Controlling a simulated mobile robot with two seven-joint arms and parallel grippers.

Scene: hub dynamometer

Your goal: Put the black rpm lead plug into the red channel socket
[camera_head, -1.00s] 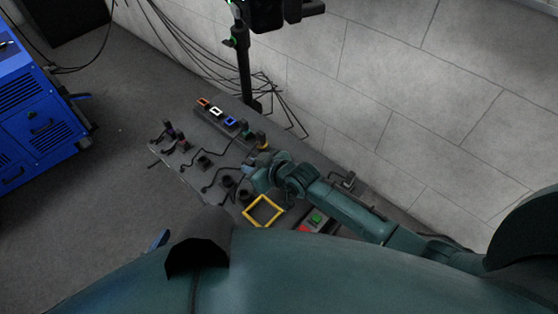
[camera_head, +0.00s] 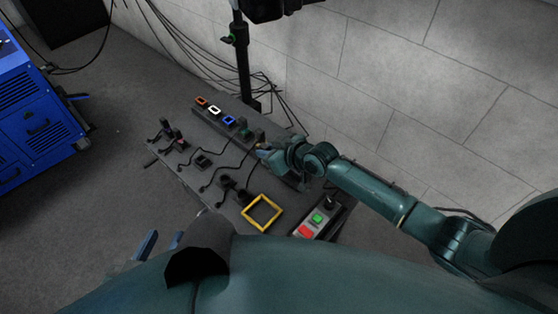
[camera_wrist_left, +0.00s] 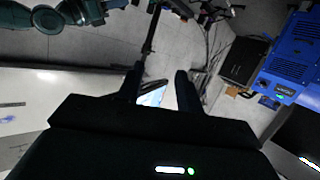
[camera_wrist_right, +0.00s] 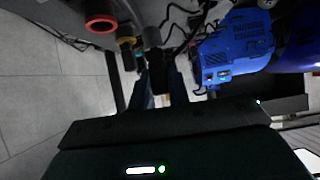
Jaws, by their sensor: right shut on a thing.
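My right gripper (camera_head: 262,150) is at the near end of the socket strip, over the table. In the right wrist view, its fingers (camera_wrist_right: 161,92) are shut on a dark body (camera_wrist_right: 156,66), which looks like the black plug; its tip is not clear. The red-orange framed socket (camera_head: 202,101) is at the far left end of the strip, well away from my right gripper. White (camera_head: 214,110), blue (camera_head: 229,120) and green (camera_head: 246,132) sockets follow. My left gripper (camera_head: 161,243) is low at the left, its fingers apart; it is empty in the left wrist view (camera_wrist_left: 160,92).
Dark plugs with leads (camera_head: 177,138) stand at the table's left edge. A yellow square frame (camera_head: 247,219) and a button box (camera_head: 318,218) lie at the near end. A dark stand (camera_head: 243,65) rises behind. A red-ringed part (camera_wrist_right: 100,23) is close by in the right wrist view.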

